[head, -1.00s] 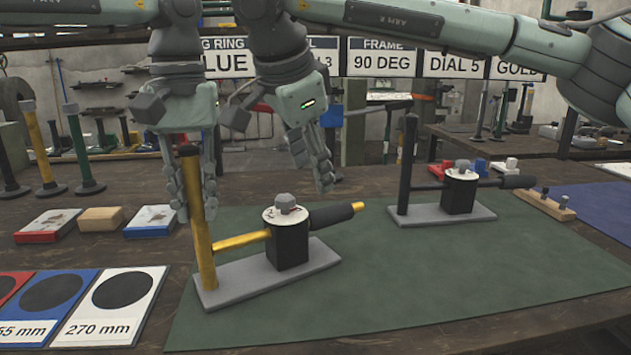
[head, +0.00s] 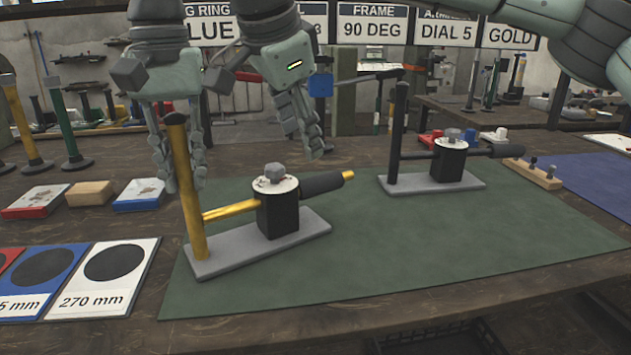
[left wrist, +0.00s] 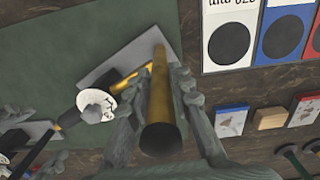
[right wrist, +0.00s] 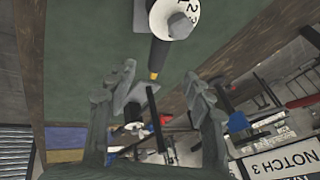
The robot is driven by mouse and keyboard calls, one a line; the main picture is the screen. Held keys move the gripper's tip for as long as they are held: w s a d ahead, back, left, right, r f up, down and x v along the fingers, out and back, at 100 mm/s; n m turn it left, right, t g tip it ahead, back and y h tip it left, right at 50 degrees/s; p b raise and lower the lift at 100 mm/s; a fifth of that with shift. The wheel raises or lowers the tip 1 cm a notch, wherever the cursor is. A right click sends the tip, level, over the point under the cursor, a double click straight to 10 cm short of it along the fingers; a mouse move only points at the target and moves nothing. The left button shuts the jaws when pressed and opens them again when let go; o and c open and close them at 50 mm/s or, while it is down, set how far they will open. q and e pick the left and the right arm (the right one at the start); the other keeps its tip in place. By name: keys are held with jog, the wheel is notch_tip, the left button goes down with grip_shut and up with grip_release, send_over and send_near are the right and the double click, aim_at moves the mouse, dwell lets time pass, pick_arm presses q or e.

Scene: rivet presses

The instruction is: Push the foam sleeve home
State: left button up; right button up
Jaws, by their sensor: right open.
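The black foam sleeve (head: 320,184) sits on the lever of the near press, with a gold tip (head: 348,175) showing past its outer end. The sleeve also shows in the right wrist view (right wrist: 159,52). My right gripper (head: 312,150) is open and empty, behind and above the sleeve in the head view, apart from it. In the right wrist view the gold tip lies between and beyond its fingers. My left gripper (head: 185,175) has its fingers closed in around the upright gold post (head: 190,215) of the near press, which also shows in the left wrist view (left wrist: 160,115).
The near press has a grey base plate (head: 290,243) on a green mat (head: 400,250). A second, black press (head: 450,160) stands behind to the right. Size cards (head: 105,300) lie at left, with small blocks (head: 90,194) behind. The mat's front right is clear.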

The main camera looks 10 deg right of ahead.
pick_arm(q)
jog(key=o, duration=0.5)
jog(key=shift+c, duration=0.2)
